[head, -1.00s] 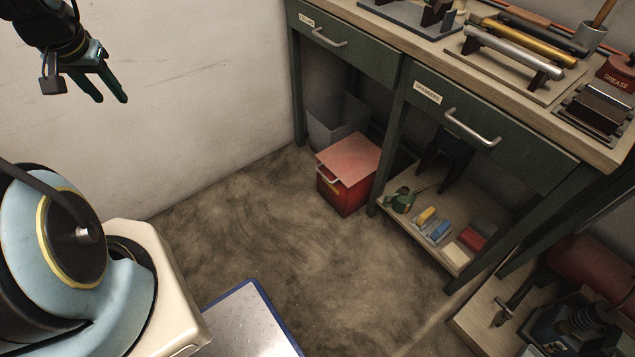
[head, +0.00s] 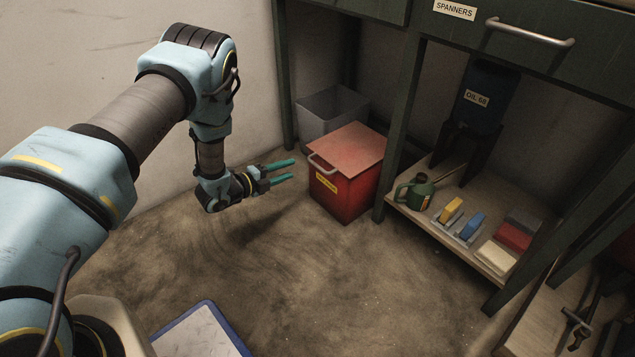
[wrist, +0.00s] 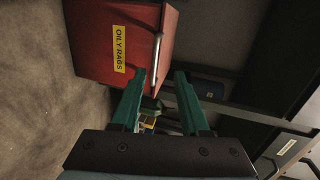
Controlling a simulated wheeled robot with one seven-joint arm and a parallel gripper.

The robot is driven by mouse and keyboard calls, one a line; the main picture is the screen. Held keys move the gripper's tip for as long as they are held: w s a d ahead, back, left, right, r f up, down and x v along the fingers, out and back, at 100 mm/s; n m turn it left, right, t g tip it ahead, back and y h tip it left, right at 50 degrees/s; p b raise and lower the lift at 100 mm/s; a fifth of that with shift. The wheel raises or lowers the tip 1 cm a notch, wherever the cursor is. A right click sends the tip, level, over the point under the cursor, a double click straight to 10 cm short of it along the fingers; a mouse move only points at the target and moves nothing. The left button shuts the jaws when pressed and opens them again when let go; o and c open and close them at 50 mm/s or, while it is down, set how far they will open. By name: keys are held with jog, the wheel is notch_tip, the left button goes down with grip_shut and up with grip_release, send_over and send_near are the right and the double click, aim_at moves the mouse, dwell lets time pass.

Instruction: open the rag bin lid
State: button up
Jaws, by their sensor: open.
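The rag bin (head: 344,199) is a red box on the floor under the bench. Its lighter red lid (head: 345,147) lies shut on top, with a grey bar handle (head: 321,162) at the front left edge. In the wrist view the bin (wrist: 92,40) appears turned on its side, with a yellow "OILY RAGS" label (wrist: 119,48). The handle (wrist: 155,62) shows there just beyond the fingertips. My gripper (head: 294,170) is open and empty, with green fingers pointing at the bin from the left. In the wrist view my gripper (wrist: 160,78) has the handle near its left finger, apparently not held.
A grey open bin (head: 330,112) stands behind the rag bin. A bench leg (head: 398,130) rises close to its right. A low shelf (head: 440,222) holds a green oil can (head: 414,192) and coloured blocks. The floor left of the bin is clear.

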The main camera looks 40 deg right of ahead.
aim_at(318, 167)
jog(key=shift+m+g, duration=0.3)
jog(key=shift+m, duration=0.1)
jog(key=b+x, duration=0.1)
jog(key=x, duration=0.2)
jog(key=s+b+x, duration=0.1)
jog(key=x, duration=0.3)
jog(key=b+x, duration=0.1)
jog(key=x, duration=0.3)
jog(key=shift+s+f+b, duration=0.3)
jog(key=shift+f, duration=0.15)
grip_shut()
dwell(0.5)
